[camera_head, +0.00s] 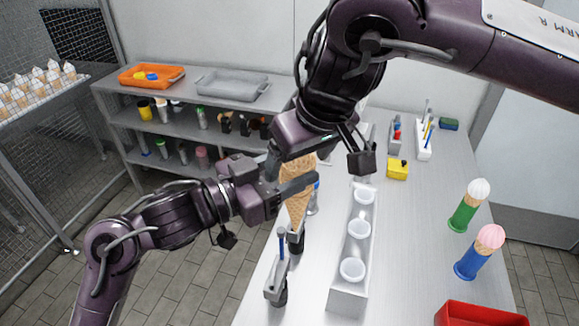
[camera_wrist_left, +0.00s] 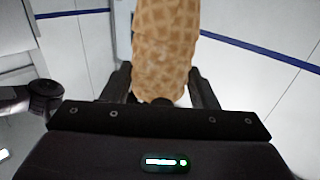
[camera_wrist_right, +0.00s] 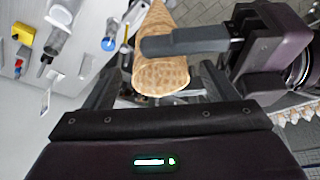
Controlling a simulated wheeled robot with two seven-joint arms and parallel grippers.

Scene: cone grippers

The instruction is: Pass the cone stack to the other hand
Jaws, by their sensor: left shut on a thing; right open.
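The cone stack (camera_head: 297,187) is a tan waffle cone shape, held point down above the near left edge of the table. My left gripper (camera_head: 290,189) is shut on it from the left, and in the left wrist view the cone stack (camera_wrist_left: 165,50) stands between the fingers. My right gripper (camera_head: 318,155) is just above the stack's upper end, which it partly hides in the head view. In the right wrist view the cone stack (camera_wrist_right: 162,70) lies between the right gripper's spread fingers (camera_wrist_right: 160,88), with the left gripper's finger across it. Contact with the right fingers cannot be told.
A white holder (camera_head: 345,300) with several round cups stands on the table right of the stack. A green cone stand (camera_head: 463,216), a blue one (camera_head: 470,264) and a red tray (camera_head: 480,316) are at the right. A dark tool stand (camera_head: 296,240) is below the stack.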

